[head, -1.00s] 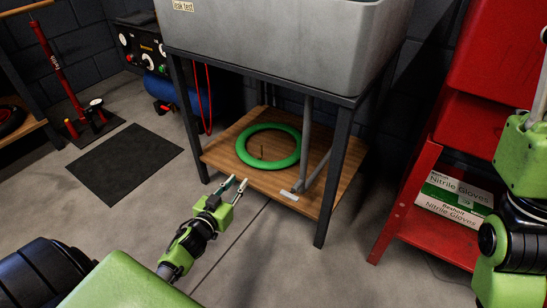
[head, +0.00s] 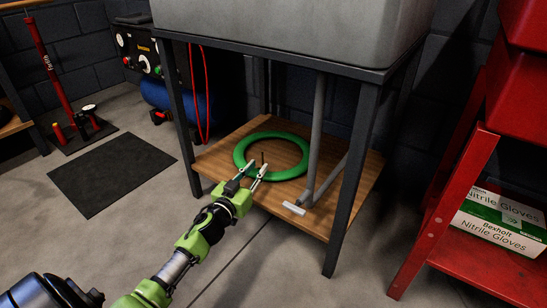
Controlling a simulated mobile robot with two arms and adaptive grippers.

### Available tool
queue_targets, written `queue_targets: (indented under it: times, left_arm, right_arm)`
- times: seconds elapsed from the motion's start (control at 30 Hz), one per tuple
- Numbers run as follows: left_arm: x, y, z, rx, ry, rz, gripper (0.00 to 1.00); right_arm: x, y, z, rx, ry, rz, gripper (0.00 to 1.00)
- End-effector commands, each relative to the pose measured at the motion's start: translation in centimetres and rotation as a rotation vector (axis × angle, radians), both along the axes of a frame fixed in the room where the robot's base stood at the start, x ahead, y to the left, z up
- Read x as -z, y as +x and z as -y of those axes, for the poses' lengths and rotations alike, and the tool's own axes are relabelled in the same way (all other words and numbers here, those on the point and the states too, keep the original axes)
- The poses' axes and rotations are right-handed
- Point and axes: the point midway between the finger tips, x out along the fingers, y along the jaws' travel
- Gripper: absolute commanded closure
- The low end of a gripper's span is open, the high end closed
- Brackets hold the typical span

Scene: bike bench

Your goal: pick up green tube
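The green tube (head: 247,143) is a ring lying flat on the wooden shelf (head: 213,163) under the grey sink. A thin dark valve stem stands up at its front inner side. My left gripper (head: 260,168) reaches in from the lower left, at the front of the ring. Its two fingers are apart, with the tips close to the ring's front edge. I cannot tell whether they touch it. My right gripper is out of view.
The grey sink (head: 290,30) and its dark frame legs (head: 350,170) enclose the shelf. A grey drain pipe (head: 314,150) stands right of the ring. A red cabinet with glove boxes (head: 500,220) is at right. A black mat (head: 113,172) lies left.

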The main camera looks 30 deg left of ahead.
Motion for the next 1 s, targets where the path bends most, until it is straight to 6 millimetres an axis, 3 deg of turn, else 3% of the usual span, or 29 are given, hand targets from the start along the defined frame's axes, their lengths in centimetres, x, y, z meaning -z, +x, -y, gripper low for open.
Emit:
queue_targets:
  times: [0.17, 0.5, 0.8, 0.9, 1.0]
  left_arm:
    - [0.0, 1.2, -0.3, -0.002, 0.001, 0.0, 0.77]
    - [-0.3, 5.5, -1.4, -0.001, 0.001, -0.001, 0.77]
    - [-0.4, 5.9, -1.4, -0.001, 0.0, -0.002, 0.77]
    - [-0.4, 5.9, -1.4, -0.001, 0.0, -0.002, 1.0]
    - [-0.4, 5.9, -1.4, -0.001, 0.0, -0.002, 1.0]
  right_arm:
    - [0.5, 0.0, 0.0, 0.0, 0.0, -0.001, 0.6]
    - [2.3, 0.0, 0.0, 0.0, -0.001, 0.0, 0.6]
    - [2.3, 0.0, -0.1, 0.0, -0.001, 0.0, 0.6]
    - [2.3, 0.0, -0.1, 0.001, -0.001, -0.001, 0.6]
    - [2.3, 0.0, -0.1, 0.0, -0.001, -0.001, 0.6]
